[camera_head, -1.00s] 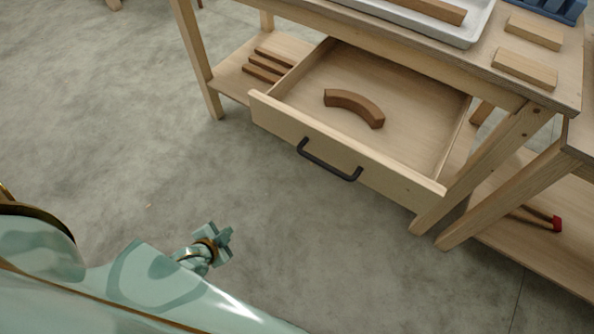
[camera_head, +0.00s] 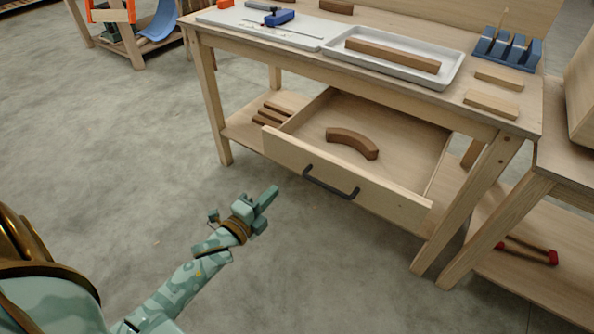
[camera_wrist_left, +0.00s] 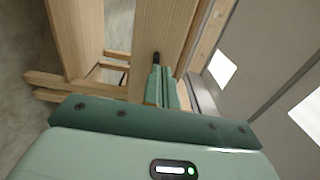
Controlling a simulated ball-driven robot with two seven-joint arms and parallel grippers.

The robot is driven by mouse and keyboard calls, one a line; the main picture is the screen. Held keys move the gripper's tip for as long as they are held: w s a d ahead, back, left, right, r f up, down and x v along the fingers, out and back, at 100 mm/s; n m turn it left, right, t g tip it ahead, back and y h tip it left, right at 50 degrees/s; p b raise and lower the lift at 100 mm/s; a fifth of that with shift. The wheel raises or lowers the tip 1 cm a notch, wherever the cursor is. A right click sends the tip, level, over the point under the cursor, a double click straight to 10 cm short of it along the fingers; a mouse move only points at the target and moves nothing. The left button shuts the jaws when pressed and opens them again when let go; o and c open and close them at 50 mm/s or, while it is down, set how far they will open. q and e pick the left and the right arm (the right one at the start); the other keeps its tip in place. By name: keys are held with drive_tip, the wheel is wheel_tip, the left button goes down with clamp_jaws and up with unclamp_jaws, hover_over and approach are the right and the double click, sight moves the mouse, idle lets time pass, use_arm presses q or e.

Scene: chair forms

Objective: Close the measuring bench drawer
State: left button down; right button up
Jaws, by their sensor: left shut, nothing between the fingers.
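The measuring bench drawer (camera_head: 330,181) stands pulled out, its pale wooden front facing me. A dark bar handle (camera_head: 331,184) is fixed on the front. A curved brown wooden piece (camera_head: 352,143) lies inside the drawer. My left gripper (camera_head: 268,198) is shut and empty, in front of the drawer to the left of the handle, apparently apart from the front. In the left wrist view, its closed fingers (camera_wrist_left: 162,88) point toward the drawer front (camera_wrist_left: 163,28), with the dark handle (camera_wrist_left: 156,56) beyond their tips. My right gripper is not in view.
The measuring bench (camera_head: 300,58) carries a white tray (camera_head: 450,75), wooden blocks (camera_head: 492,103) and a blue rack (camera_head: 508,50). Brown strips (camera_head: 272,113) lie on its lower shelf. Another bench (camera_head: 560,150) stands close at right. The floor in front is clear.

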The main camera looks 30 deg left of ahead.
sight(302, 162)
use_arm(q)
drive_tip(key=w+b, duration=0.1)
drive_tip(key=w, duration=0.2)
drive_tip(key=w+b, duration=0.1)
drive_tip(key=w, duration=0.2)
drive_tip(key=w+b, duration=0.1)
drive_tip(key=w, duration=0.3)
drive_tip(key=shift+d+f, duration=0.15)
drive_tip(key=shift+f, duration=0.1)
drive_tip(key=shift+w+r, duration=0.1)
drive_tip(key=shift+w, duration=0.55)
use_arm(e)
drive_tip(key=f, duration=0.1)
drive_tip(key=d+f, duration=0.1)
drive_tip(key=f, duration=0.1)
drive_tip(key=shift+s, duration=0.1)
